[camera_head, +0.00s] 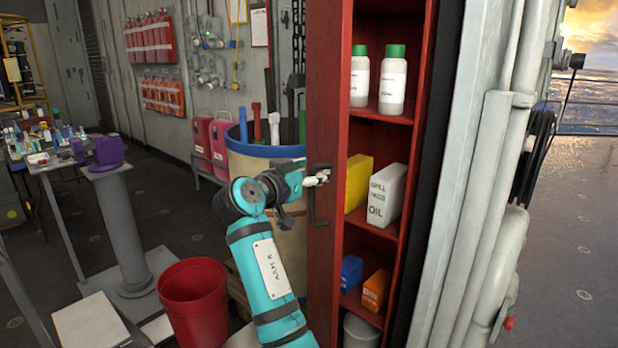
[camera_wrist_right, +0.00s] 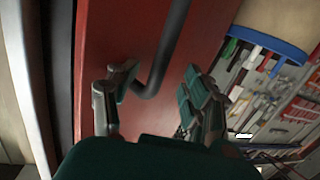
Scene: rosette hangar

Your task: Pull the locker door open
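The red locker door (camera_head: 324,100) stands open in the head view, seen nearly edge-on at the locker's left side. Its dark bar handle (camera_head: 313,208) is on the door's outer face. My right gripper (camera_head: 318,178) is at the handle's upper part. In the right wrist view, the two fingers of my right gripper (camera_wrist_right: 158,100) are spread apart, with the handle (camera_wrist_right: 165,55) between them. The handle's bent end is close to the left finger; I cannot tell whether they touch. My left gripper is out of view.
The open locker has red shelves (camera_head: 380,117) with white bottles (camera_head: 393,82), a yellow box (camera_head: 358,180), an oil carton (camera_head: 386,193) and smaller boxes. A large barrel (camera_head: 240,160) and a red bucket (camera_head: 194,300) stand left of the door. Open floor lies at right.

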